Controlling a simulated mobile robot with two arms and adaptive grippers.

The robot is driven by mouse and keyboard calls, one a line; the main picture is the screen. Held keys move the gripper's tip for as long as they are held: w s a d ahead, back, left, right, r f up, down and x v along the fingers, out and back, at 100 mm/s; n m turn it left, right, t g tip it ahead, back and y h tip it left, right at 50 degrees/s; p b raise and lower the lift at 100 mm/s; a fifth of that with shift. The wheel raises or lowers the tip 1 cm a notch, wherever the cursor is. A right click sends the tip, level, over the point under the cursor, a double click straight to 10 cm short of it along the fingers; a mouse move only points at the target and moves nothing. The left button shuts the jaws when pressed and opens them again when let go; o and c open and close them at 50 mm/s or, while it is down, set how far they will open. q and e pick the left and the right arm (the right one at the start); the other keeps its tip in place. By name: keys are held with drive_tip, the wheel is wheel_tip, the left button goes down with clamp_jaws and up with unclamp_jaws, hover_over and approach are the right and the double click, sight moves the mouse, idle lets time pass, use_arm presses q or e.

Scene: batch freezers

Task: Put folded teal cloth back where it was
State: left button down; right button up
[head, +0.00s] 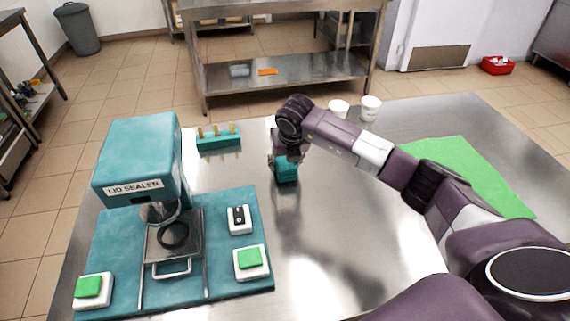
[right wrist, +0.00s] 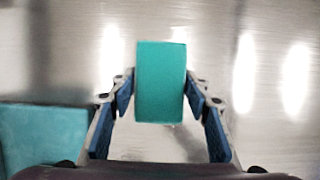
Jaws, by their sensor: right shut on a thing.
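The folded teal cloth (head: 287,172) is a small block-like bundle over the steel table, right of the lid sealer. In the right wrist view the cloth (right wrist: 160,82) sits upright between the two fingers. My right gripper (head: 284,160) points down at the cloth and is shut on it; in the right wrist view the gripper's fingers (right wrist: 161,103) flank its left and right sides. I cannot tell whether the cloth touches the table. My left gripper is not in view.
The teal lid sealer (head: 140,160) stands on its teal base (head: 115,232) at left. A teal rack (head: 218,141) with pegs is behind. Two white cups (head: 370,108) and a green mat (head: 455,165) lie right. The steel table (head: 330,250) is bare at front centre.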

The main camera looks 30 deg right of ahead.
drive_tip(key=shift+f, duration=0.6)
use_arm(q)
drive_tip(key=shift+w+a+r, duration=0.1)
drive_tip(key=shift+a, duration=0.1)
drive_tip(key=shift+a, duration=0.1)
use_arm(e)
drive_tip(key=o, duration=0.7)
drive_tip(key=shift+f, duration=0.15)
drive_tip(key=shift+c, duration=0.2)
drive_tip(key=o, duration=0.5)
